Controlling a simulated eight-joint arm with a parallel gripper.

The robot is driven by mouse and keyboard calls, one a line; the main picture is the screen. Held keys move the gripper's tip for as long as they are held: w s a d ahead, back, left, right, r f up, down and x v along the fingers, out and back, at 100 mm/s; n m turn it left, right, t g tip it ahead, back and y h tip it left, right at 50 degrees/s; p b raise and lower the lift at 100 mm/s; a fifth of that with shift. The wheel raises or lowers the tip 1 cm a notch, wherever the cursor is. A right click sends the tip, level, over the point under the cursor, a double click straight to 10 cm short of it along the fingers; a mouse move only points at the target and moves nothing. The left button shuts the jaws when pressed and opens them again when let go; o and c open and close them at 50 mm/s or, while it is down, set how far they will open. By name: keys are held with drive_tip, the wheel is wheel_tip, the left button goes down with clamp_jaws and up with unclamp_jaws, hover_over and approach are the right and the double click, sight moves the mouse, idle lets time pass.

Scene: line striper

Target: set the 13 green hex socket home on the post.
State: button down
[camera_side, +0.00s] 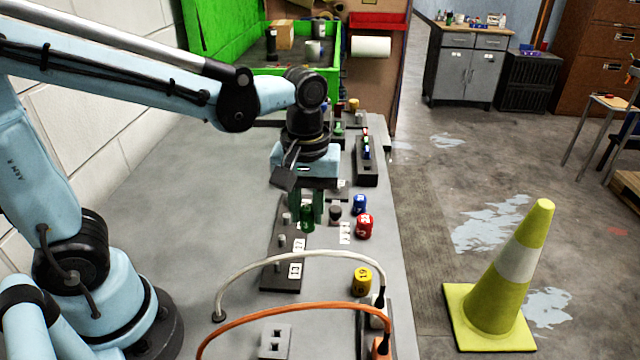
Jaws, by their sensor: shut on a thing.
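The green hex socket (307,218) is held upright at the tips of my gripper (309,208), which is shut on it. My gripper points down over the table, and its fingers partly hide the socket's upper part. A dark post rack (277,282) lies just left of and below the socket in the picture. Short grey posts stand on it, one of them (281,241) left of and nearer than the socket. The nearest post (281,263) stands beside a white label (295,271) that seems to read 13. The socket appears apart from these posts.
A blue socket (359,204), a red socket (364,226) and a yellow socket (361,281) stand to the right. A white cable (290,254) and an orange cable (270,313) arch across the near side. The table's left part is clear.

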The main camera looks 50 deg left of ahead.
drive_tip(key=s+a, duration=0.2)
drive_tip(key=s, duration=0.2)
hover_over(276, 262)
drive_tip(key=shift+a+f, duration=0.1)
drive_tip(key=shift+f, duration=2.45)
drive_tip(key=shift+f, duration=1.75)
idle(0.4)
drive_tip(key=c, duration=0.5)
unclamp_jaws()
drive_tip(key=shift+r, duration=0.1)
drive_tip(key=shift+r, duration=3.35)
